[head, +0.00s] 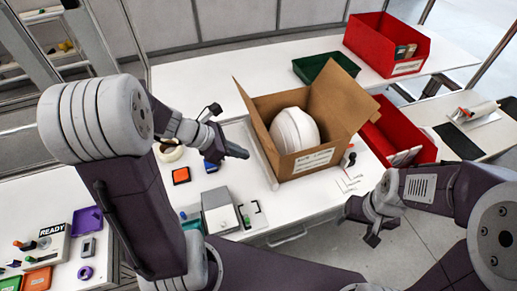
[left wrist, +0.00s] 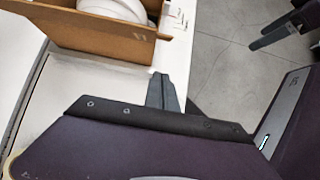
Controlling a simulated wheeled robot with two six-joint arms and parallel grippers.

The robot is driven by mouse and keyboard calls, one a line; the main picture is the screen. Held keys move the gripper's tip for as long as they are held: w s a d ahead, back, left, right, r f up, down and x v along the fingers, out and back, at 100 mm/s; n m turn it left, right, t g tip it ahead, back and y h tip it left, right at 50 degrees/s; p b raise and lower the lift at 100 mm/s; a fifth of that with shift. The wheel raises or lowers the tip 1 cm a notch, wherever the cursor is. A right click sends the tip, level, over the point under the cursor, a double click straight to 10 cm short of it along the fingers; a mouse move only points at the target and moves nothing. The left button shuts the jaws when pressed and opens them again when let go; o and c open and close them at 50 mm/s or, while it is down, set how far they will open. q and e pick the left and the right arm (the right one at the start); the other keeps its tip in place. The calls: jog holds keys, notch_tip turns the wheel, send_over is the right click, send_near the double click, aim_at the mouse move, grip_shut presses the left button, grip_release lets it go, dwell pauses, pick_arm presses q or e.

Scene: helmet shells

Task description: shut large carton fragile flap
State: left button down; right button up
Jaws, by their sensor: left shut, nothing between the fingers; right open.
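The large cardboard carton (head: 305,158) stands on the white table in the head view, its top open. A white rounded helmet shell (head: 294,131) sits inside. Flaps stand up at its left side (head: 247,105) and its back and right (head: 338,98); I cannot read a fragile mark on any. My left gripper (head: 244,153) is shut and empty, left of the carton and apart from it. In the left wrist view its fingertips (left wrist: 159,80) show below the carton wall (left wrist: 105,37). My right gripper (head: 372,236) is open and empty, in front of the table's right edge.
A red bin (head: 385,46) and a green tray (head: 325,66) stand behind the carton. Another red bin (head: 402,131) is close at its right. A grey box (head: 220,212) and small items lie on the table at the left front.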

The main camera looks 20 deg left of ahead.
pick_arm(q)
jog(key=w+d, duration=0.1)
jog(key=w+d+p, duration=0.1)
jog(key=d, duration=0.1)
jog(key=w+d, duration=0.1)
jog(key=shift+d+f, duration=0.1)
jog(key=shift+d, duration=0.25)
